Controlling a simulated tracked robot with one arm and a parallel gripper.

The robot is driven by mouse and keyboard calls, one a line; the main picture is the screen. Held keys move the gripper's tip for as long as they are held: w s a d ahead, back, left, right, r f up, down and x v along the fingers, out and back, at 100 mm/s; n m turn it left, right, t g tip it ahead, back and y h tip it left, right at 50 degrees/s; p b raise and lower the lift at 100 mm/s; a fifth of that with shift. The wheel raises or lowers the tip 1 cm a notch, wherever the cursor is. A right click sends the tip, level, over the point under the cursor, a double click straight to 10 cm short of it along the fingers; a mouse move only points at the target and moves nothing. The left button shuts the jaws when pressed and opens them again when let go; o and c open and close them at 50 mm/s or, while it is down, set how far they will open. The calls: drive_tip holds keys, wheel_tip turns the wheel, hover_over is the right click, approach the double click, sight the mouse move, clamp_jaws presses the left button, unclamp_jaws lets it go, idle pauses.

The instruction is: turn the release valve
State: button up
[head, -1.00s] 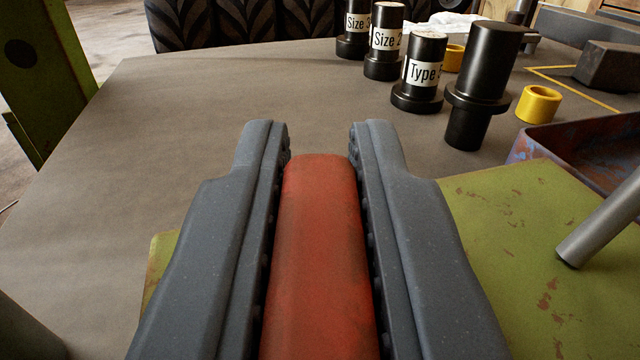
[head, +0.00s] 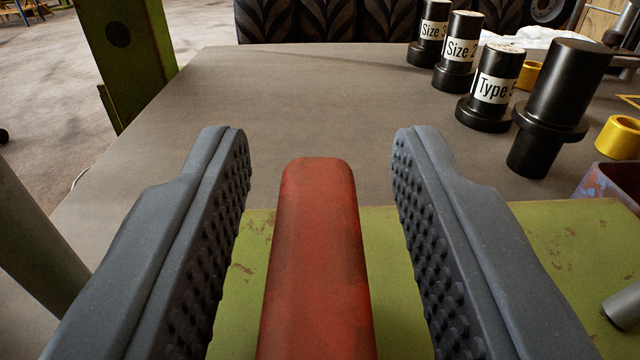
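A red bar-shaped handle (head: 315,255), which looks like the release valve's, lies between the two fingers of my gripper (head: 320,150). It has worn, darkened paint and points away from me. My gripper is open, with a clear gap on each side of the handle, and the studded inner pads show. The near end of the handle and whatever it is fixed to are out of view below.
A green plate with chipped paint (head: 570,235) lies below the handle. Black cylinders labelled Size 3 (head: 430,32), Size 2 (head: 459,50) and Type 5 (head: 490,88) stand at the back right, beside an unlabelled black one (head: 556,107). The grey table top (head: 300,85) is clear behind the handle.

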drive_tip(key=s+p, duration=1.3)
drive_tip(key=shift+s+a, duration=0.25)
drive_tip(key=shift+s, duration=0.1)
idle(0.8)
drive_tip(key=shift+f, duration=0.1)
